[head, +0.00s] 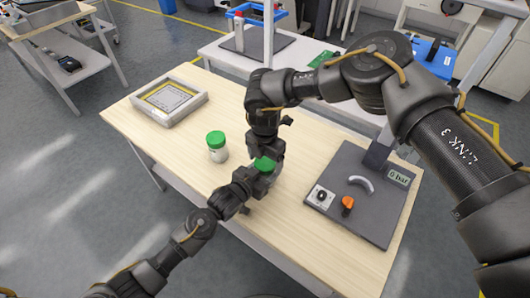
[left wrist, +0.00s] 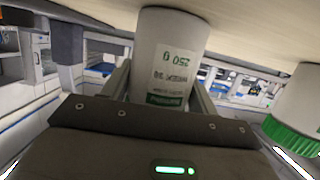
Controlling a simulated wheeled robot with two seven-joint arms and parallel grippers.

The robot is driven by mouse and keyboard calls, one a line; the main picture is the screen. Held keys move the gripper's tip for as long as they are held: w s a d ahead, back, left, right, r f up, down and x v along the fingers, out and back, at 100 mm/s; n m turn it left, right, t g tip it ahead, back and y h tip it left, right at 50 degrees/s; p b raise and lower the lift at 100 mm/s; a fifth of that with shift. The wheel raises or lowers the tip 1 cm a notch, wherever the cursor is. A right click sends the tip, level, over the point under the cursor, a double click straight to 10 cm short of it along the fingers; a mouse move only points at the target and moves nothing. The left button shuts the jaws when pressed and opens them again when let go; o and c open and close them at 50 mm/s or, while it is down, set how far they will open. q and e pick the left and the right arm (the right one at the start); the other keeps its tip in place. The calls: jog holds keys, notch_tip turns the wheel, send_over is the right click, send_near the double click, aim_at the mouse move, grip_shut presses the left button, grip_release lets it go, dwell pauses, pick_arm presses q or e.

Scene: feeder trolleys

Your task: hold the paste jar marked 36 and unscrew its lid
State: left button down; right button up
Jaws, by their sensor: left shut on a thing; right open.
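A white jar with a green lid (head: 264,164) stands near the middle of the wooden tabletop, partly hidden by my grippers. My left gripper (head: 260,179) is shut on this jar's body from the front. The held jar (left wrist: 168,62) fills the upper middle of the left wrist view, with a "250 g" label upside down; its lid is hidden there. My right gripper (head: 268,149) points down, open, just above the lid; I cannot tell whether it touches. A second green-lidded white jar (head: 217,148) stands to the left, also at the right of the left wrist view (left wrist: 302,108). No 36 is legible.
A grey-framed tray (head: 170,117) lies at the table's back left. A dark board (head: 376,222) with a "0 bar" display, a grey handle and an orange knob (head: 347,203) is at the right. Tabletop in front of the second jar is clear.

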jog(key=shift+f, duration=0.25)
jog(key=c, duration=1)
jog(key=n, duration=0.3)
jog(key=shift+c, duration=0.2)
jog(key=o, duration=1.1)
jog(key=shift+r, duration=0.15)
